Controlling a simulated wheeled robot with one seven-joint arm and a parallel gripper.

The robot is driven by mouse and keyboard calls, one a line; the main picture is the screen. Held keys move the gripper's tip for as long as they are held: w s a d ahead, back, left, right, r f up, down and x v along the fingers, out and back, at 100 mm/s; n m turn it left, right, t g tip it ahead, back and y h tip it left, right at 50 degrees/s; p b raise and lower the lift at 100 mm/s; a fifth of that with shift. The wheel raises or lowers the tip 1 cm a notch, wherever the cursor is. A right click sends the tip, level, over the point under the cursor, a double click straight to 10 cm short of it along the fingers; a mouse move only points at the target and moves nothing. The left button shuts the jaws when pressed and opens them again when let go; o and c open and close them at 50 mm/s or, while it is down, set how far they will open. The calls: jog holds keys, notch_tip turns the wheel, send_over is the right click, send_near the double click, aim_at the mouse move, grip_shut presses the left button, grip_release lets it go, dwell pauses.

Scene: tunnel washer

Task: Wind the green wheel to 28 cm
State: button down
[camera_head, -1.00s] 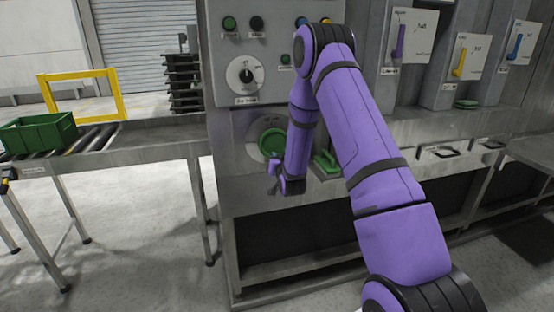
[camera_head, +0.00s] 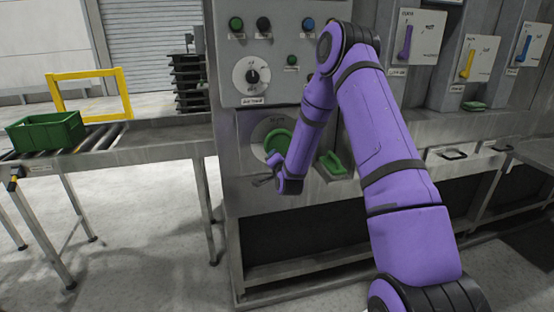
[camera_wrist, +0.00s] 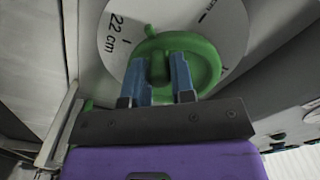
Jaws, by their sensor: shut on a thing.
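The green wheel (camera_head: 277,143) is on the lower front panel of the grey machine, set on a pale round dial plate. In the wrist view the green wheel (camera_wrist: 207,58) fills the upper middle, with a small green nub at its top. The dial plate (camera_wrist: 115,38) behind it shows "22 cm" at the left and tick marks. My gripper (camera_wrist: 166,58) has its two blue fingers shut on a green part of the wheel between them. In the head view my gripper (camera_head: 265,178) is low at the wheel, partly hidden by my wrist.
A black pointer knob (camera_head: 252,76) and several round buttons are above the wheel. A green crate (camera_head: 46,131) rests on the roller conveyor at left. Coloured levers (camera_head: 467,63) are at right.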

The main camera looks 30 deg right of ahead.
jog(key=shift+w+a+r+m, duration=0.1)
jog(key=shift+a+r+m, duration=0.05)
jog(key=shift+a+m, duration=0.15)
jog(key=c, duration=1)
grip_release()
jog(key=shift+o, duration=0.2)
jog(key=v, duration=1.1)
jog(key=shift+w, duration=0.1)
